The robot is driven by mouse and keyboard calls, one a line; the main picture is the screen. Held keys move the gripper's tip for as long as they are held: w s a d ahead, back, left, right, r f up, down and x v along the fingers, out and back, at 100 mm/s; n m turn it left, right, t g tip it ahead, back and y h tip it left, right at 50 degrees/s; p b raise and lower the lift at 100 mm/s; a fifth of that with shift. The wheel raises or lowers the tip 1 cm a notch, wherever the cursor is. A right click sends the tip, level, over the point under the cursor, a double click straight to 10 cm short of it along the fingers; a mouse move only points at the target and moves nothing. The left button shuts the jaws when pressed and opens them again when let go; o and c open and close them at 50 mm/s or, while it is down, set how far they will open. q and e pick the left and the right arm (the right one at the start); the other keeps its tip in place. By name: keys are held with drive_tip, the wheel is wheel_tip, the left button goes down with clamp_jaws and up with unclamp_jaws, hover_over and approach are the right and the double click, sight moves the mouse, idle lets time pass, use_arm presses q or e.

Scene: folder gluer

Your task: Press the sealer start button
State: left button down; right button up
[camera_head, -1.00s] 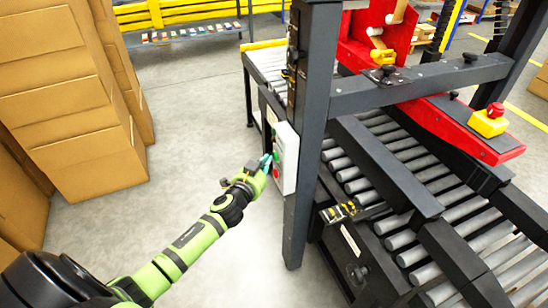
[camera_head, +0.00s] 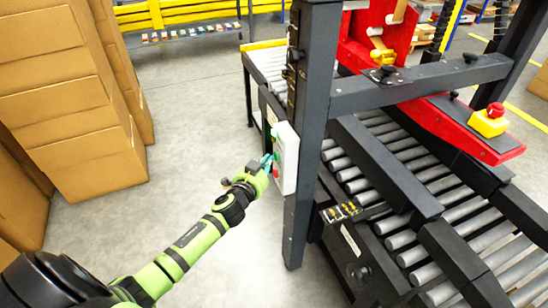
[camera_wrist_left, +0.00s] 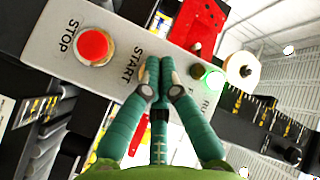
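The sealer's control panel (camera_head: 287,150) is a pale box on the side of the dark upright post. In the left wrist view the panel (camera_wrist_left: 62,40) carries a red button (camera_wrist_left: 93,46) marked STOP, a START label (camera_wrist_left: 130,66) and a lit green lamp or button (camera_wrist_left: 213,82). My left gripper (camera_head: 268,160) is at the panel face. In the left wrist view its teal fingertips (camera_wrist_left: 160,64) are together, just beside the START label. They hide the spot there, so the start button is not visible and I cannot tell whether they touch it. My right gripper is not in view.
Stacked cardboard boxes (camera_head: 75,100) stand on the left. The sealer's roller conveyor (camera_head: 400,190) and a red beam with a yellow-based red emergency button (camera_head: 490,120) are on the right. Grey floor (camera_head: 190,110) is clear between boxes and machine.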

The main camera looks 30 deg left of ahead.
use_arm(q)
drive_tip(key=shift+s+a, duration=0.4)
drive_tip(key=shift+s, duration=0.1)
drive_tip(key=s+a+p, duration=0.1)
drive_tip(key=s+a, duration=0.3)
drive_tip(key=shift+s, duration=0.3)
idle(0.8)
